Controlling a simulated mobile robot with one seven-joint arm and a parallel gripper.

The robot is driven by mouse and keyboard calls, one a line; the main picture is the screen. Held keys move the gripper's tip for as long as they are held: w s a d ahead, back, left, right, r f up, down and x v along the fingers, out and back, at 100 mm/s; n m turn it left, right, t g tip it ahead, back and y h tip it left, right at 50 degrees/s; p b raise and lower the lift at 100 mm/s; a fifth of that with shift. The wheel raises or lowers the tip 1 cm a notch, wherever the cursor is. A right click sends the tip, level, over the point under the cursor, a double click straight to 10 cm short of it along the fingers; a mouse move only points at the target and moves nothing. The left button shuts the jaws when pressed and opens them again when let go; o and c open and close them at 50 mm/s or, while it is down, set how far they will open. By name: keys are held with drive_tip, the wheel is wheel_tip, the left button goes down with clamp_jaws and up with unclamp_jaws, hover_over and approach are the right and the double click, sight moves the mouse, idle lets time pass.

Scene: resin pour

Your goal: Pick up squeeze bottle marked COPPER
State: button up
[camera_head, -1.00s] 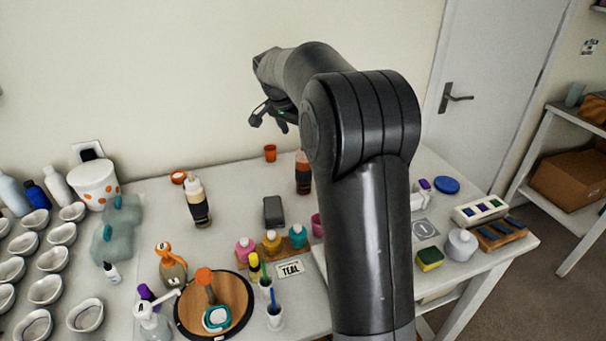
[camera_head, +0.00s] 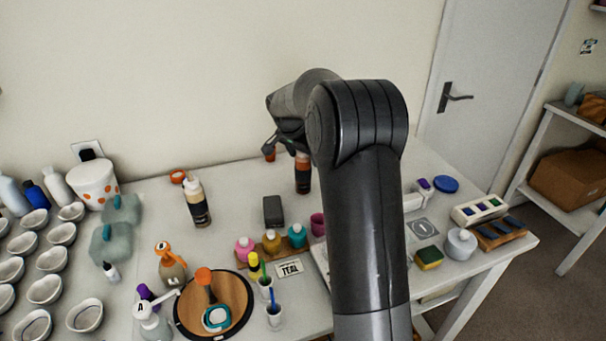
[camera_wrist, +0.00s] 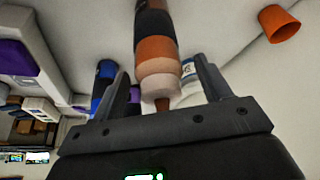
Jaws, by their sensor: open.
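A squeeze bottle (camera_head: 303,175) with copper-brown colouring and a dark band stands upright near the back of the table, partly behind my arm. No COPPER lettering is readable on it. In the wrist view this bottle (camera_wrist: 156,48) points its pale shoulder and brown tip toward my gripper (camera_wrist: 163,82). My gripper is open, with one finger on either side of the bottle's tip end; I cannot tell whether either touches it. In the head view my gripper (camera_head: 285,146) is just above the bottle, partly hidden by my arm.
An orange cup (camera_wrist: 279,23) stands beside the bottle. Another squeeze bottle (camera_head: 197,203) with a pale top and dark label stands to the left. A dark grey block (camera_head: 273,210) and several small coloured bottles stand in front. The table between the two squeeze bottles is mostly clear.

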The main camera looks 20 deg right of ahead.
drive_tip(key=c, duration=1.5)
